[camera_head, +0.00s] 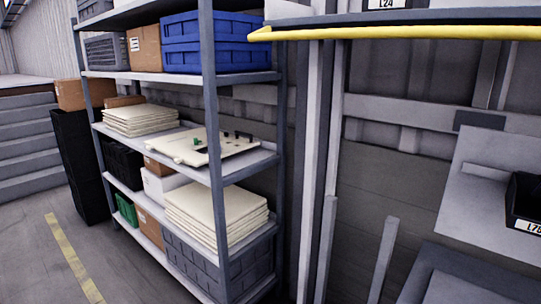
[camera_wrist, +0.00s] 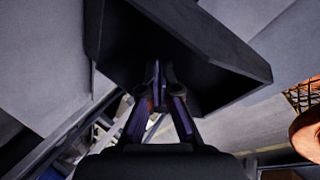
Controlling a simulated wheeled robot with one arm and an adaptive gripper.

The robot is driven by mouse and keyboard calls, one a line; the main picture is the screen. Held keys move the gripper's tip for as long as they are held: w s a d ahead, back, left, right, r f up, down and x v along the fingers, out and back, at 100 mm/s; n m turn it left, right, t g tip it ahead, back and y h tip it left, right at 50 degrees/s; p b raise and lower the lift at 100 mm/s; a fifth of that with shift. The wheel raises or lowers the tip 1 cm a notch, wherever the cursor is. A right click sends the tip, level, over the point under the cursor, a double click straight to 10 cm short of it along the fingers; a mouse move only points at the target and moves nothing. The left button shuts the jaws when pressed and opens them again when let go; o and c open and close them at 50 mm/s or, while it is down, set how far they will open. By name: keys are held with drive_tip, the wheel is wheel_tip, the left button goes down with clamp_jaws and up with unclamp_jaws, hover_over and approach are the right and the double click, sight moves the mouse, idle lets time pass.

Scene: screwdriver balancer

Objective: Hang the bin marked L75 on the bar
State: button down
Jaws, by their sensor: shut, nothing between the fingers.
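A black bin (camera_head: 527,198) is cut off by the right edge of the head view. Its white label starts with L7; the last character is too unclear to read. It sits against a light grey sloped panel (camera_head: 480,155) with a raised strip across it. In the wrist view my gripper (camera_wrist: 158,100) is shut, with its fingertips close together and empty. A dark, open, box-shaped thing (camera_wrist: 215,55) lies just beyond the fingertips; no label shows on it, and I cannot tell whether they touch. My gripper is outside the head view. I cannot make out which part is the bar.
A yellow-edged shelf (camera_head: 400,33) runs across the upper right, with an L24 label (camera_head: 388,3) above it. A grey rack (camera_head: 213,150) holds blue crates (camera_head: 210,55), cartons and stacked boards. Floor (camera_head: 45,250) is clear at left. An orange object (camera_wrist: 306,130) shows at the wrist view's right.

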drive_tip(key=shift+f+b, duration=0.85)
idle(0.7)
idle(0.6)
wheel_tip(320, 180, up, 5)
drive_tip(key=p, duration=0.4)
drive_tip(key=shift+p, duration=0.3)
